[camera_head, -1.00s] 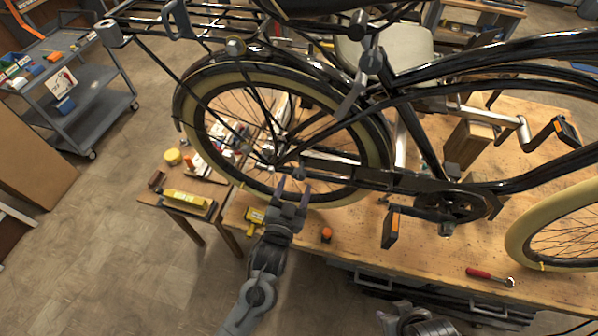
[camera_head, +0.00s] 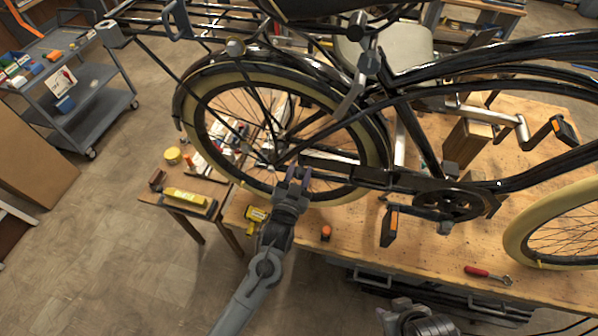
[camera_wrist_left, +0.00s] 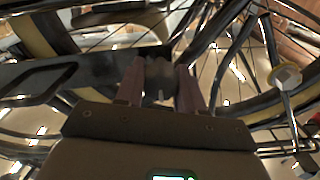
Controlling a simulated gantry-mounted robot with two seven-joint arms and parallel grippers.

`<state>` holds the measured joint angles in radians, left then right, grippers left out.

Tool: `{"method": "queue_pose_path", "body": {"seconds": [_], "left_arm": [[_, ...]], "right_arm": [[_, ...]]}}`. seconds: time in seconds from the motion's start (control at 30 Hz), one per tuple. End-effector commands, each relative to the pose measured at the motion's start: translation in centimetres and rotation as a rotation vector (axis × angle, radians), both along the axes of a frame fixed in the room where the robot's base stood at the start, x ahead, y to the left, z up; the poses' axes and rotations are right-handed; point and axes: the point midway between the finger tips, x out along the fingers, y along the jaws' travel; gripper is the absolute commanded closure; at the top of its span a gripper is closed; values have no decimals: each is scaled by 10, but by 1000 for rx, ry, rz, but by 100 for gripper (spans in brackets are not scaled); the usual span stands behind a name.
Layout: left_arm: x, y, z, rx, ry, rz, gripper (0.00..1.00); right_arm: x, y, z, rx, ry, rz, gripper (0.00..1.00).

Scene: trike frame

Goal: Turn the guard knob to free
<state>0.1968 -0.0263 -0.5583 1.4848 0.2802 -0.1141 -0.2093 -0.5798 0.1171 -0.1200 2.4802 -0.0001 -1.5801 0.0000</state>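The bicycle's dark chain guard (camera_head: 345,173) runs from the rear hub toward the crank; it also shows in the left wrist view (camera_wrist_left: 45,78). In that view a small dark knob (camera_wrist_left: 160,75) sits at the guard's end, between the two fingers of my left gripper (camera_wrist_left: 160,85). The fingers lie against the knob on both sides, with no clear gap. In the head view my left gripper (camera_head: 297,175) is at the guard's rear end and hides the knob. My right gripper is out of the picture; only part of my right arm shows at the bottom edge.
The rear wheel (camera_head: 190,115) and its spokes stand close around my left gripper. The workbench (camera_head: 440,250) holds a yellow tool (camera_head: 254,214), an orange-topped item (camera_head: 326,232) and a red-handled wrench (camera_head: 488,274). The bench's front edge is mostly clear.

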Motion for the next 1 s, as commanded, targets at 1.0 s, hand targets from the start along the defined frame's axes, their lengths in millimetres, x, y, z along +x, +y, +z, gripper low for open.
{"method": "queue_pose_path", "body": {"seconds": [1.0], "left_arm": [[0, -1, 4, 354, -103, -1, 93]], "right_arm": [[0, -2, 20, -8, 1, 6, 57]]}}
